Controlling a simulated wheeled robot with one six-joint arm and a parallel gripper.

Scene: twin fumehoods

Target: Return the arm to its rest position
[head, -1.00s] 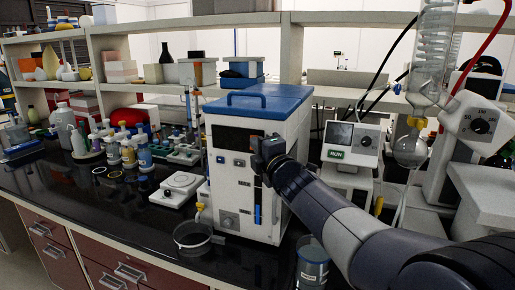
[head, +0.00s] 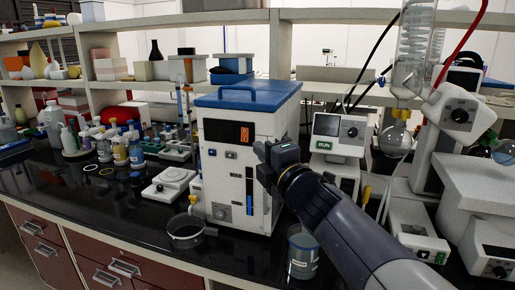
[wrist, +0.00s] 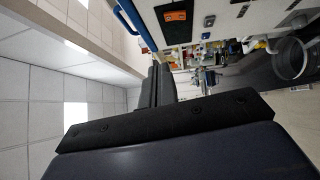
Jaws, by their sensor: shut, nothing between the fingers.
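My gripper (head: 268,153) is at the end of my dark grey arm, which reaches in from the lower right of the head view. It is in front of the right side of the white box machine with a blue lid (head: 248,97). Whether it touches the machine cannot be told. In the wrist view the dark fingers (wrist: 157,86) are together, with nothing held between them. The wrist picture is turned on its side, with the machine's front at the top and ceiling panels at the left.
A glass dish (head: 187,237) and a beaker (head: 303,258) stand near the bench's front edge. A balance (head: 170,185) and several bottles (head: 121,153) are to the left. A RUN display unit (head: 337,133) and glassware with a round flask (head: 394,140) are at the right.

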